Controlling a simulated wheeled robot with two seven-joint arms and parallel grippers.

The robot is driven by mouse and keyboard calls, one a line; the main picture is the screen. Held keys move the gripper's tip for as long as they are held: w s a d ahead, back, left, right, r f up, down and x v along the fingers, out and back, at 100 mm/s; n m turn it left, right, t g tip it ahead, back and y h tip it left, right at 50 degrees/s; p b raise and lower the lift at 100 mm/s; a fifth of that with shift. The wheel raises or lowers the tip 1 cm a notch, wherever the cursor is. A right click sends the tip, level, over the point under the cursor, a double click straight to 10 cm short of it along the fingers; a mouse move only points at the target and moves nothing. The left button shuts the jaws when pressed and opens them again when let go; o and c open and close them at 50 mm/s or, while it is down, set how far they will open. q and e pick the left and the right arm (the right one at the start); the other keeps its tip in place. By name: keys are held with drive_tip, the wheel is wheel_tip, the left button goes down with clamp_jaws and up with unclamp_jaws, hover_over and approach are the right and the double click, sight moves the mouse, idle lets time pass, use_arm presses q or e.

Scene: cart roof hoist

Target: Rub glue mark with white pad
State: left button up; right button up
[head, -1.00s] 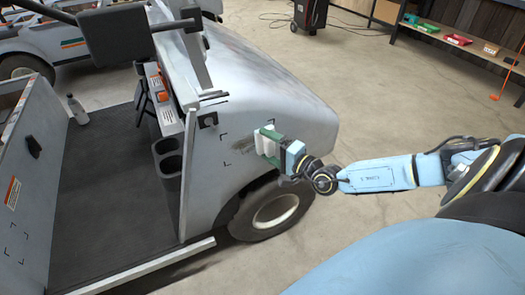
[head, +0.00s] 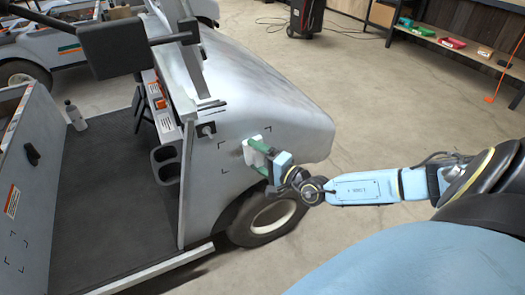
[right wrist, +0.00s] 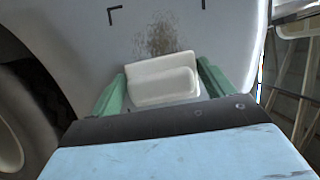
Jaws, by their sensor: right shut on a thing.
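My right gripper (head: 262,158) is shut on a white pad (head: 253,152) and holds it at the front side panel of the cart. In the right wrist view the pad (right wrist: 163,82) sits between the green fingers of the gripper (right wrist: 163,88). The glue mark (right wrist: 158,36) is a brown-grey speckled smear on the pale panel, just above the pad in that view, with black corner marks around it. In the head view the pad and gripper hide most of it. Whether the pad touches the panel, I cannot tell. My left gripper is not in view.
The cart's front wheel (head: 268,215) is just below my right gripper. A bottle (head: 75,115) stands on the cart's dark floor (head: 105,205). A shelf (head: 465,52) with coloured boxes stands at the back right. The concrete floor between shelf and cart is open.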

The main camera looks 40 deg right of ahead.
drive_tip(key=shift+w+a+r+p, duration=0.2)
drive_tip(key=shift+a+p, duration=0.1)
drive_tip(key=shift+a, duration=0.25)
drive_tip(key=shift+w+a+r+p, duration=0.15)
drive_tip(key=shift+a+p, duration=0.15)
drive_tip(key=shift+a, duration=0.25)
drive_tip(key=shift+w+a+f+p, duration=0.15)
drive_tip(key=shift+a+p, duration=0.25)
drive_tip(key=shift+a, duration=0.55)
drive_tip(key=shift+w+a+f+p, duration=0.1)
drive_tip(key=shift+w+a+p, duration=0.2)
drive_tip(key=shift+a, duration=0.65)
drive_tip(key=shift+w+a+f+p, duration=0.15)
drive_tip(key=shift+a+p, duration=0.3)
drive_tip(key=shift+a, duration=0.5)
drive_tip(key=shift+r, duration=0.1)
drive_tip(key=shift+s, duration=0.1)
drive_tip(key=shift+s+a+p, duration=0.2)
drive_tip(key=shift+s+p, duration=0.3)
drive_tip(key=shift+s, duration=0.45)
drive_tip(key=shift+s+a+p, duration=0.25)
drive_tip(key=shift+s+p, duration=0.2)
drive_tip(key=shift+s, duration=0.5)
drive_tip(key=shift+s+a+p, duration=0.2)
drive_tip(key=shift+s+p, duration=0.3)
drive_tip(key=shift+s, duration=0.45)
drive_tip(key=s, duration=0.1)
drive_tip(key=s+p, duration=0.1)
drive_tip(key=s, duration=0.1)
drive_tip(key=shift+a, duration=0.4)
